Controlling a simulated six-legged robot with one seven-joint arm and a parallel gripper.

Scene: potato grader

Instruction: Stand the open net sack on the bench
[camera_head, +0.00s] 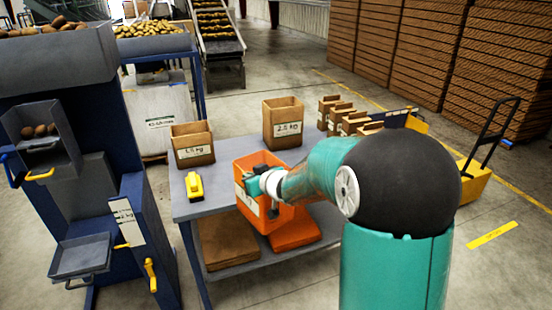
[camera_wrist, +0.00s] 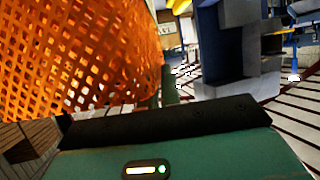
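The open net sack (camera_head: 276,213) is an orange box-shaped mesh bag with a pale label, open at the top and roughly upright. In the head view it overlaps the front edge of the grey bench (camera_head: 228,151), and its bottom shows lower than the bench top. My gripper (camera_head: 252,185) is at the sack's upper left rim and appears shut on its wall; the fingertips are partly hidden. In the wrist view the orange mesh (camera_wrist: 75,50) fills the upper left, close beside a dark finger bar.
Paper bags stand on the bench at back left (camera_head: 192,144) and back right (camera_head: 283,123), with a yellow device (camera_head: 194,186) at left. Orange flat sacks (camera_head: 296,236) and a brown stack (camera_head: 228,243) lie on the lower shelf. A blue grader (camera_head: 75,170) stands left.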

